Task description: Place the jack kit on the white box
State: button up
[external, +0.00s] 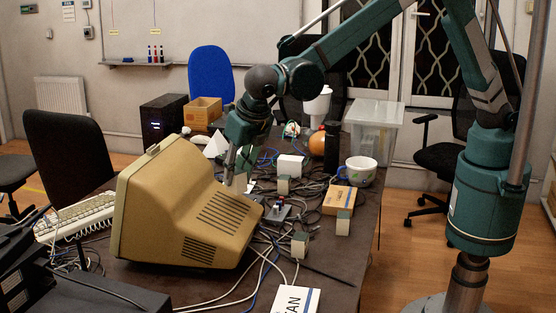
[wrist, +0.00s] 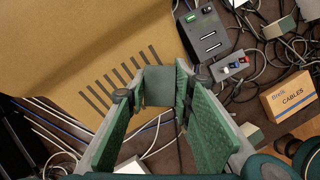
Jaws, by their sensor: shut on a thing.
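My gripper (external: 232,168) is over the table just behind the beige monitor's top. In the wrist view my gripper (wrist: 158,98) has its green-padded fingers shut on a small grey-topped block, apparently the jack kit (wrist: 158,80). In the external view the jack kit (external: 239,183) shows as a pale patch beside the monitor. A small plain white box (external: 290,166) lies to the right of my gripper, apart from it. A white box with black lettering (external: 297,300) lies at the table's front. I cannot tell which white box is meant.
The beige monitor (external: 185,215) stands close to my gripper. Right of it lie tangled cables, a connector device (external: 278,209), similar small blocks (external: 300,245) and the CABLES box (external: 339,200). A mug (external: 361,171) and a clear bin (external: 374,130) stand farther right.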

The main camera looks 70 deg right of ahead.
jog(key=s+a+n+y, duration=0.2)
jog(key=s+a+n, duration=0.4)
jog(key=s+a, duration=2)
jog(key=shift+t, duration=0.3)
jog(key=shift+s+a+p+x, duration=0.1)
jog(key=shift+p+x, duration=0.1)
jog(key=shift+x, duration=1.05)
jog(key=shift+s+a+p+x, duration=0.15)
jog(key=shift+x, duration=1.15)
jog(key=shift+f, duration=0.25)
send_near(286, 306)
jog(key=shift+w+d+r+b, duration=0.1)
jog(key=shift+w+b, duration=0.3)
jog(key=shift+w, duration=0.35)
jog(key=shift+f, duration=1.9)
jog(key=shift+f+b, duration=0.15)
jog(key=shift+b, duration=0.25)
